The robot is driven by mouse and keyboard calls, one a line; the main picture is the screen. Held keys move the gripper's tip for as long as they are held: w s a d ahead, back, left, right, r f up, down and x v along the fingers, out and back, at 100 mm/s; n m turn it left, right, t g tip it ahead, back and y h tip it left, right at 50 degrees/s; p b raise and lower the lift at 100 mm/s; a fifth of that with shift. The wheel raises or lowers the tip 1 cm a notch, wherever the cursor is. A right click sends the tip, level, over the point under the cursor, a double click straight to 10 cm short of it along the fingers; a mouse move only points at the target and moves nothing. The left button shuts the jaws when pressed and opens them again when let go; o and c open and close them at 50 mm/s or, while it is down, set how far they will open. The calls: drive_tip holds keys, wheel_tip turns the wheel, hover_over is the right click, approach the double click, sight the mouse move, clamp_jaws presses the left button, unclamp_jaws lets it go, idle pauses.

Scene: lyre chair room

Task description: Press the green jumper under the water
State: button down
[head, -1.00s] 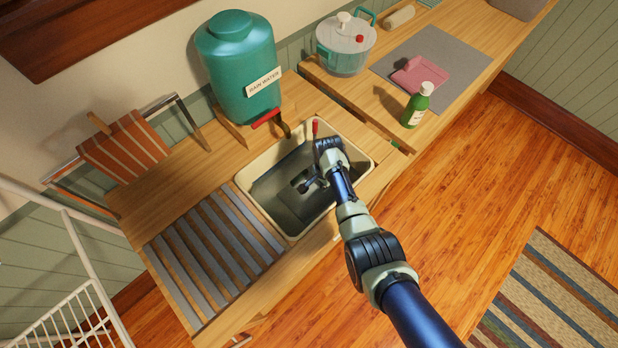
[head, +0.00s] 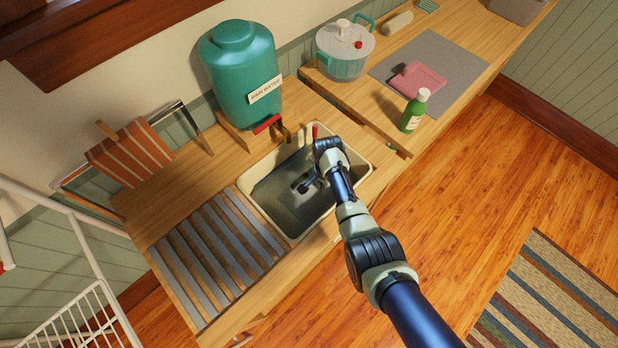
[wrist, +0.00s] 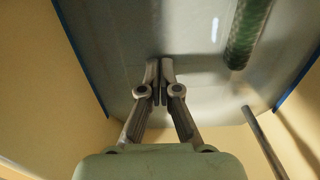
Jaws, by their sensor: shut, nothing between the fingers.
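My gripper (head: 304,184) points down inside the cream-rimmed sink (head: 262,163), with nothing between its fingers. In the wrist view its two fingers (wrist: 160,82) are closed together in front of a smooth grey surface (wrist: 110,60) with blue edges. I cannot tell whether that surface is water or the basin floor, or whether the fingertips touch it. A dark green ribbed strip (wrist: 248,35) shows at the upper right of the wrist view, apart from the fingers. I cannot tell whether it is part of the green jumper. No jumper is clearly recognisable in the head view; my arm hides part of the sink.
A teal rain-water tank (head: 240,65) with a red tap stands behind the sink. A slatted drainer (head: 215,250) lies to its left. A green bottle (head: 413,112) and a clear teal-handled tub (head: 345,50) stand on the right counter. A thin rod (wrist: 264,143) is right of the fingers.

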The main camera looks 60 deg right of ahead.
drive_tip(key=shift+r+p, duration=1.8)
drive_tip(key=shift+r, duration=0.45)
wheel_tip(320, 180, up, 14)
drive_tip(key=p, duration=1.3)
